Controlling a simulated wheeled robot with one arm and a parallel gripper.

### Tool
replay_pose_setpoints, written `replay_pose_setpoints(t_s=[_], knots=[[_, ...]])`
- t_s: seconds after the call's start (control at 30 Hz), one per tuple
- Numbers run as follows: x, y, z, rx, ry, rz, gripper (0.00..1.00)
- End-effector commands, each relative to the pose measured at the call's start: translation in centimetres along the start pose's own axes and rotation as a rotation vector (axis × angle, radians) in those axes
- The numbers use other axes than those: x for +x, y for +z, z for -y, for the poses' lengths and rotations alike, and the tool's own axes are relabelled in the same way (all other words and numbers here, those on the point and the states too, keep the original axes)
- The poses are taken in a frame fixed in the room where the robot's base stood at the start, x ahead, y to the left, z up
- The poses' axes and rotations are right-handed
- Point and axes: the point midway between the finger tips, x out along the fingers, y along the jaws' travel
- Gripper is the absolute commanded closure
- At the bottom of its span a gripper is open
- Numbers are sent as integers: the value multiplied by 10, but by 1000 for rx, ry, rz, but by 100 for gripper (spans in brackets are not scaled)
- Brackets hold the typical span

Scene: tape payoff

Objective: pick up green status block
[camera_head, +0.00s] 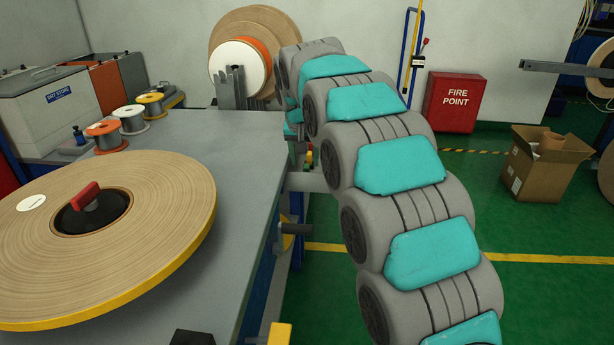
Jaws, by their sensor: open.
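My arm's grey and teal links rise from the lower right and bend over toward the far end of the table.
A large tape reel (150,225) covers the near left of the grey table (235,150). Small spools (130,120) stand at its far left. A vertical reel (238,68) stands behind. A red fire point box (454,103) and a cardboard box (540,170) are at right.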

Motion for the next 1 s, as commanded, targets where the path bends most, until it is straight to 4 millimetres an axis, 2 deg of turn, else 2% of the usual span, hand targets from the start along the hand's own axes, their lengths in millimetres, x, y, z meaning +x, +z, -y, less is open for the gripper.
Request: replay_pose_setpoints(t_s=[0.23,0.5,1.0], knots=[[38,1,-3,-1,1,2,45],[42,0,-3,0,0,0,45],[41,0,-3,0,0,0,100]])
